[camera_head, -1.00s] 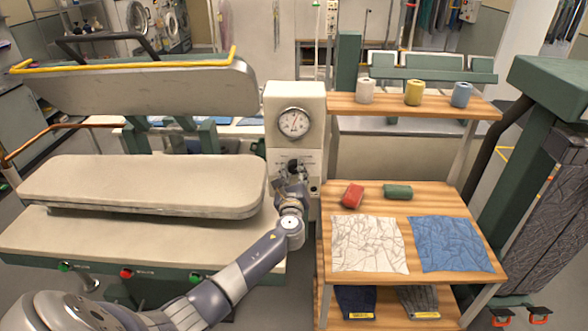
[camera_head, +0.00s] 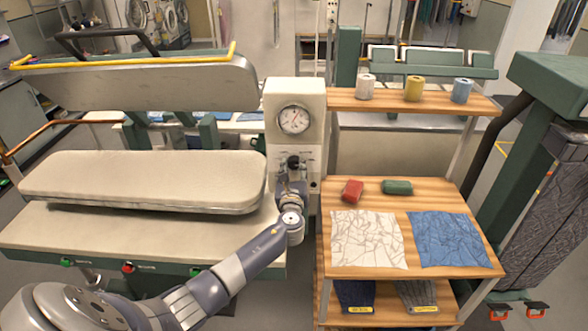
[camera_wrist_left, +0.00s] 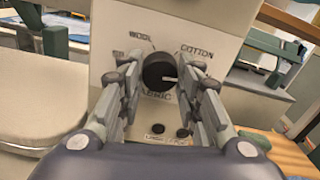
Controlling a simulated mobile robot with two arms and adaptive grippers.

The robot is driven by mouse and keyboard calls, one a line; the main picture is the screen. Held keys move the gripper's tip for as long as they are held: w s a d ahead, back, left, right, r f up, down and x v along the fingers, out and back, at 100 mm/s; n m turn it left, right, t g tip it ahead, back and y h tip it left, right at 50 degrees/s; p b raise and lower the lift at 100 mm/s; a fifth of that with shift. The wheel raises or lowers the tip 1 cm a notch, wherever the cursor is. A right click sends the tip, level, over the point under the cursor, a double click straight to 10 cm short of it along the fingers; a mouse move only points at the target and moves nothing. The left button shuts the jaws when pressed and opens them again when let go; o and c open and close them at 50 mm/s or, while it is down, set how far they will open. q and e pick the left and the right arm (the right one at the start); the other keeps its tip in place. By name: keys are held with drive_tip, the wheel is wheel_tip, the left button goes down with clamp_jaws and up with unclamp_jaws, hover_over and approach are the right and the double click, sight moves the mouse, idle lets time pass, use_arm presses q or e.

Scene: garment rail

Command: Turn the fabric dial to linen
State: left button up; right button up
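The black fabric dial (camera_head: 293,162) is on the front of the cream control column (camera_head: 310,95), below a round gauge. In the left wrist view the dial (camera_wrist_left: 157,72) has a white mark pointing right, just below the "COTTON" label. "WOOL" is at its upper left; the label at left is partly hidden and unreadable, and I see no readable "linen". My left gripper (camera_head: 292,180) is in front of the column at the dial. In the wrist view its two fingers (camera_wrist_left: 160,80) are apart, one on each side of the dial, with gaps showing. My right gripper is not in view.
A pressing board (camera_head: 140,180) is left of the column, with a raised upper plate (camera_head: 140,85) above it. At right, a wooden shelf unit (camera_head: 440,193) holds red and green rolls and white and blue cloths. A small button (camera_wrist_left: 157,128) is below the dial.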

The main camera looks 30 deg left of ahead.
use_arm(q)
drive_tip(key=o, duration=0.4)
drive_tip(key=shift+w+a+r, duration=0.1)
drive_tip(key=shift+a+r, duration=0.15)
drive_tip(key=shift+r, duration=0.25)
drive_tip(key=shift+d+f, duration=0.1)
drive_tip(key=shift+f, duration=0.3)
drive_tip(key=v, duration=1.1)
drive_tip(key=shift+s+d, duration=0.25)
drive_tip(key=shift+s, duration=0.1)
drive_tip(key=shift+f, duration=0.1)
